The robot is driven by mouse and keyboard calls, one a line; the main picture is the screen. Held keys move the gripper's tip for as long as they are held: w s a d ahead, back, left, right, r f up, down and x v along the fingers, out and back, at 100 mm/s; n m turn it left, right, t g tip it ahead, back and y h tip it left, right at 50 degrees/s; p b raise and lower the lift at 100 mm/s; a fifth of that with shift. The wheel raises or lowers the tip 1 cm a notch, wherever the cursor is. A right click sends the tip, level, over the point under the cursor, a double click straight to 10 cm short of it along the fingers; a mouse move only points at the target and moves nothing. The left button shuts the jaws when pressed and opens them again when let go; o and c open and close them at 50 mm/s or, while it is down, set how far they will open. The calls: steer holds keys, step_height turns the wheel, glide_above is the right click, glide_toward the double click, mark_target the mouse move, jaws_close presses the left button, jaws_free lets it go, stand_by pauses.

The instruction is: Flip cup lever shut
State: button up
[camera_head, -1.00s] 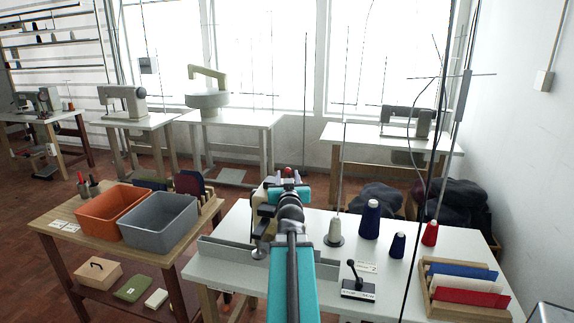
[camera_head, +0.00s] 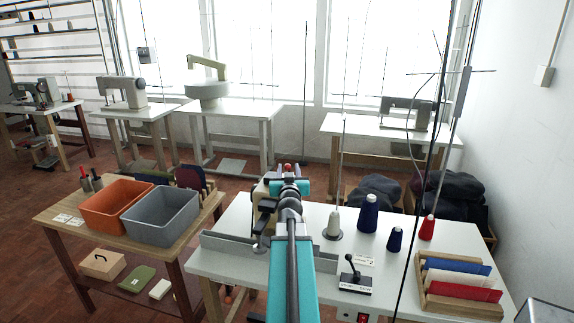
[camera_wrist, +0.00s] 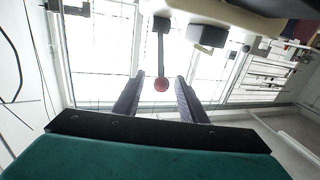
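A lever with a red knob (camera_wrist: 161,84) on a dark rod sticks out from a pale machine body (camera_wrist: 215,12) in the wrist view. My gripper (camera_wrist: 160,76) is open, its two dark fingers on either side of the knob in the picture, with visible gaps. I cannot tell whether the knob is at fingertip depth. In the head view the red knob (camera_head: 287,167) shows just beyond my gripper (camera_head: 288,179), which hides most of the machine (camera_head: 262,192). A separate black lever (camera_head: 350,265) stands upright on a small labelled block on the white table.
The white table (camera_head: 215,262) also holds a white cone (camera_head: 334,223), blue spools (camera_head: 368,213), a red spool (camera_head: 427,228) and a wooden rack (camera_head: 440,302) at right. A grey fence (camera_head: 228,244) stands at left. Orange (camera_head: 98,213) and grey (camera_head: 160,225) bins sit on the side table.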

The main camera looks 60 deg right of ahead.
steer(key=shift+x, duration=2.7)
